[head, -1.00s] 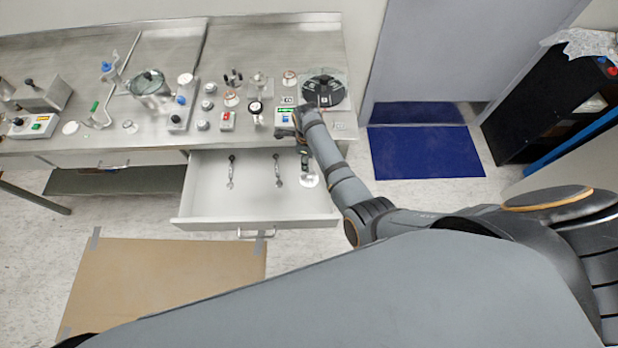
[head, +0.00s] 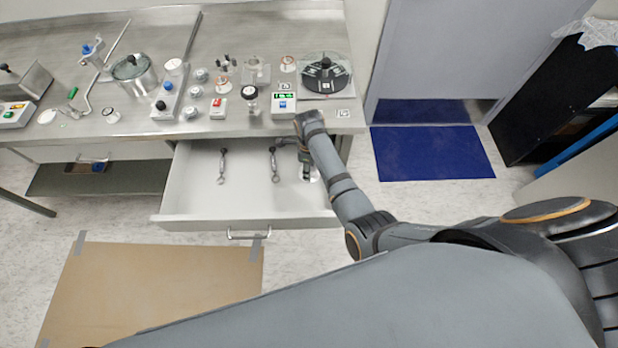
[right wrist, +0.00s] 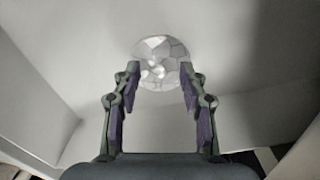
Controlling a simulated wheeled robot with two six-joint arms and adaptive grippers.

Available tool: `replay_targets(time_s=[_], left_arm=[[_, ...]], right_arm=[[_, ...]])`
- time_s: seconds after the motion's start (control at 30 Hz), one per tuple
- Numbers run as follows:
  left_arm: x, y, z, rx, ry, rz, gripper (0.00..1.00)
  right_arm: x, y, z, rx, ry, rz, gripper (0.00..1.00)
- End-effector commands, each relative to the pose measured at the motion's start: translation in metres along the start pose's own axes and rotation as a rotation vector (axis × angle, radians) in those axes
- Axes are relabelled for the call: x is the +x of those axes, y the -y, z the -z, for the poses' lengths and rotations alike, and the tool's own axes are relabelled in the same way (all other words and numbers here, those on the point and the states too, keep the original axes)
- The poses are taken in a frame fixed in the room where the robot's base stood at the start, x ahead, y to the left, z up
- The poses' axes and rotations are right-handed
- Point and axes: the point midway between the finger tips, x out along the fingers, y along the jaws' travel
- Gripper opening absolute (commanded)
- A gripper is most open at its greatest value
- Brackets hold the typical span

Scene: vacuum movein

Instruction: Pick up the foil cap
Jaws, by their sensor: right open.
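The foil cap (right wrist: 160,62) is a pale, crinkled, faceted round piece on the drawer floor in the right wrist view. In the head view only a small pale bit of it (head: 315,177) shows beside my gripper at the drawer's right end. My right gripper (right wrist: 160,78) is open, its dark fingers with purple pads pointing at the cap. The fingertips lie left and right of the cap's lower part in the picture; I cannot tell how much height separates them. In the head view my right gripper (head: 306,172) is inside the open drawer. My left gripper is out of view.
The open drawer (head: 190,200) has side walls close around my right arm. Two wrenches (head: 221,167) (head: 274,165) lie to the left in it. The bench above holds a scale (head: 284,104), a black round device (head: 325,75) and several small items.

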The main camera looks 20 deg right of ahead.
Motion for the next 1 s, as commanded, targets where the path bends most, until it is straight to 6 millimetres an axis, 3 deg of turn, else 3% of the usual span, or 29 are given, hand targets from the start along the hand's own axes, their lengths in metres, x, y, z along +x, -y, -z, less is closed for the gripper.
replay_targets(time_s=[0.23, 0.53, 0.83, 1.0], left_arm=[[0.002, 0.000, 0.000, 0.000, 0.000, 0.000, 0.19], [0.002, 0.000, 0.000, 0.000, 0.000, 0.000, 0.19], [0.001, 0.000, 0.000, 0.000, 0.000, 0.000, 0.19], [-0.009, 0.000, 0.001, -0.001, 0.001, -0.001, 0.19]], right_arm=[[0.002, 0.000, 0.000, 0.000, 0.000, 0.000, 0.41], [0.002, 0.000, 0.000, 0.000, 0.000, 0.000, 0.02], [0.001, 0.000, 0.000, 0.000, 0.000, 0.000, 0.02], [-0.010, 0.002, 0.001, -0.003, 0.001, 0.001, 0.02]])
